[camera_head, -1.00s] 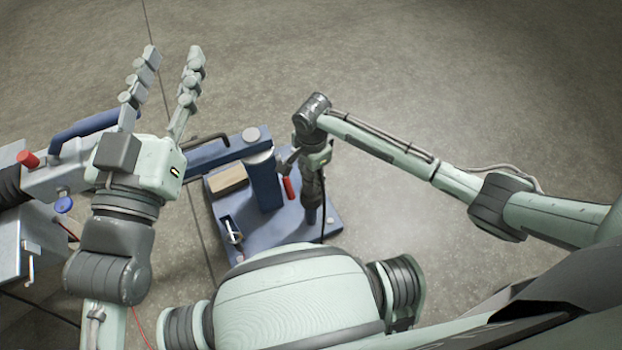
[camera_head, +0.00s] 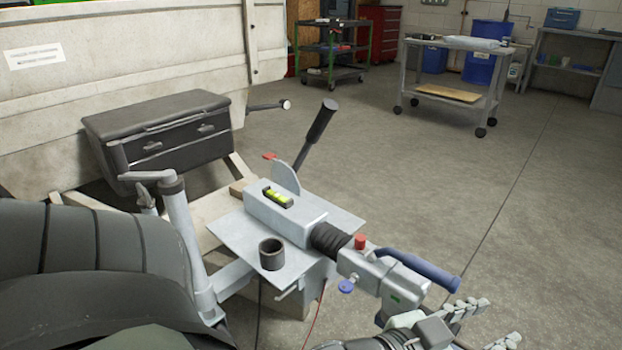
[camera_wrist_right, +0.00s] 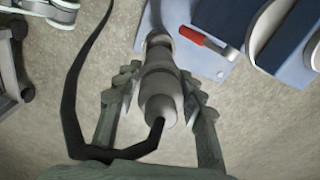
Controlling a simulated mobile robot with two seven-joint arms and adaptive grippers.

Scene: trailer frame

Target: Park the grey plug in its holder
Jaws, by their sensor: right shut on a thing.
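The grey plug (camera_wrist_right: 160,92) is in the right wrist view, between the fingers of my right gripper (camera_wrist_right: 158,82), which is shut on it. A black cable (camera_wrist_right: 90,75) loops from the plug to the left. The plug's far end points towards the edge of a blue plate (camera_wrist_right: 205,62); I cannot tell if it touches anything there. I cannot identify the holder for certain; a dark open cup (camera_head: 271,254) stands on the trailer's drawbar plate in the head view. My left gripper (camera_head: 487,325) is open and empty at the bottom right, below the coupling handle.
The trailer's coupling (camera_head: 365,272) has a blue handle (camera_head: 418,270) and a red knob (camera_head: 360,241). A lever (camera_head: 316,135) rises behind. A red-handled part (camera_wrist_right: 193,35) lies beside the plug. A black toolbox (camera_head: 157,132) sits left.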

